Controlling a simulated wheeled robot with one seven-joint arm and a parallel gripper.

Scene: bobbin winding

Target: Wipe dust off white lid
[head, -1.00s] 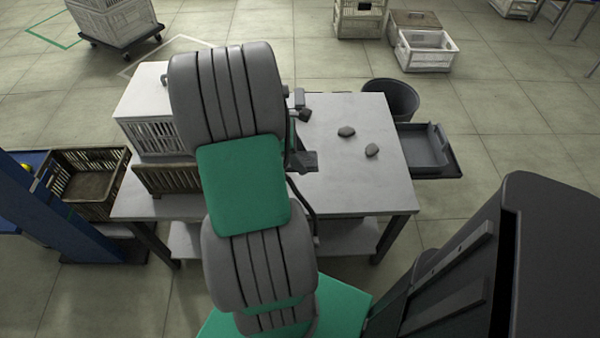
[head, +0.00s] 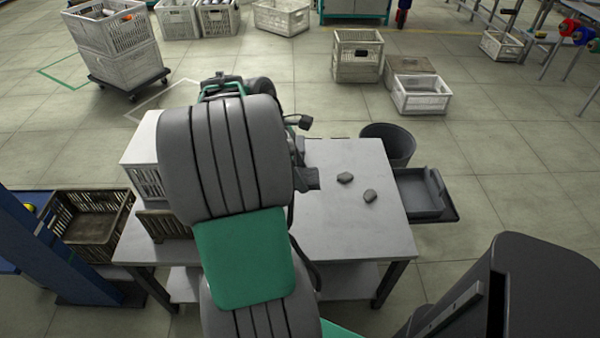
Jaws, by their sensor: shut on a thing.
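The white lid is the flat pale top (head: 143,138) of a slatted white crate (head: 147,182) at the left end of the grey table. My arm covers its right part. I cannot make out dust on the part that shows. My gripper's fingers are hidden behind my arm. Only dark parts of my arm's far end stick out at the right of it, over the table, so what it holds cannot be seen.
Two small dark grey lumps (head: 345,178) (head: 370,196) lie on the grey table (head: 375,235), whose right half is otherwise clear. A brown slatted crate (head: 163,224) stands before the white one. A dark bin (head: 388,146) and grey tray (head: 420,194) are beyond the right edge.

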